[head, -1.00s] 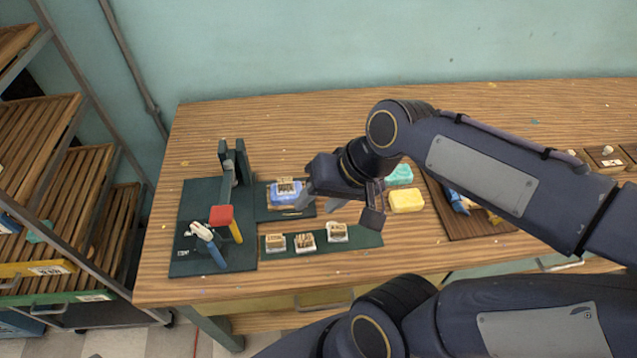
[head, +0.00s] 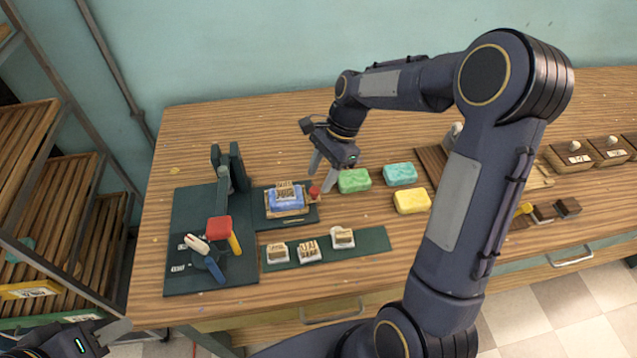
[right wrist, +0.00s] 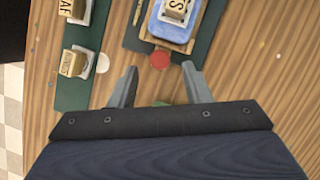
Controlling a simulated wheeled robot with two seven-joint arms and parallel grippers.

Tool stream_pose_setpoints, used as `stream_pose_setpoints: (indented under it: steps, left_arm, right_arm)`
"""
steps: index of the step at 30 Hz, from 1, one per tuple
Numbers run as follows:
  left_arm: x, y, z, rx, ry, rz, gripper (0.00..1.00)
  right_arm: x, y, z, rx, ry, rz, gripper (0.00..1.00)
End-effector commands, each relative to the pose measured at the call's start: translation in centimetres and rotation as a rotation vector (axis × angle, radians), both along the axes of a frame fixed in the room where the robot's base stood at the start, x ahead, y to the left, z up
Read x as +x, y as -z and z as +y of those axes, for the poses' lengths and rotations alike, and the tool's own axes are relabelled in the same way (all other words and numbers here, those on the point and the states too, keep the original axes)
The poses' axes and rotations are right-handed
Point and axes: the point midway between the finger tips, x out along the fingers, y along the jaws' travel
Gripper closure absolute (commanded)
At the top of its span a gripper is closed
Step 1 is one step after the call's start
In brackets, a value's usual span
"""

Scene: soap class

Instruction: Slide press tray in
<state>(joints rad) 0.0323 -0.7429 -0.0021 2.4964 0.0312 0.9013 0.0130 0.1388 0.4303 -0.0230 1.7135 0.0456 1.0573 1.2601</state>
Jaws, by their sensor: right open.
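The press tray (head: 271,213) is a small wooden tray on a dark green plate, with a blue soap (head: 284,201) and a lettered stamp block (head: 285,187) on it. A red knob (head: 314,191) stands at its right end. The dark press frame (head: 226,177), with its red-topped lever, stands to the left. My right gripper (head: 322,180) is open, fingers pointing down by the knob. In the right wrist view the knob (right wrist: 160,60) lies just ahead of the open, empty fingers (right wrist: 159,76). My left gripper (head: 108,331) is low at the left edge, partly cut off.
A green strip (head: 372,241) with several stamp blocks lies in front of the tray. Green (head: 354,181), teal (head: 400,174) and yellow (head: 412,201) soaps lie to the right. A slatted rack (head: 50,160) stands left of the table. The back of the table is clear.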

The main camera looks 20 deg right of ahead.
Motion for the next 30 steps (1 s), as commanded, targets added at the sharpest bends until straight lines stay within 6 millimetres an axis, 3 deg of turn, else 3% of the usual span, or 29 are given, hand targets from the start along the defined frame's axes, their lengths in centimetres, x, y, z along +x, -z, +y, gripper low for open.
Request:
stream_pose_setpoints:
  steps: [6, 17, 27, 30]
  left_arm:
    - [0.0, 0.0, 0.0, 0.000, 0.000, 0.000, 0.64]
    - [0.0, 0.0, 0.0, 0.000, 0.000, 0.000, 0.64]
    - [0.0, 0.0, 0.0, 0.000, 0.000, 0.000, 0.64]
    - [0.0, 0.0, 0.0, 0.000, 0.000, 0.000, 0.64]
  right_arm:
    - [-0.2, 2.7, 1.1, 0.001, -0.003, 0.002, 0.56]
    - [-0.2, 3.2, 1.4, 0.000, -0.002, -0.001, 0.56]
    - [-0.2, 3.2, 1.3, 0.000, -0.002, -0.001, 0.99]
    - [-0.2, 3.2, 1.3, 0.000, -0.001, -0.002, 1.00]
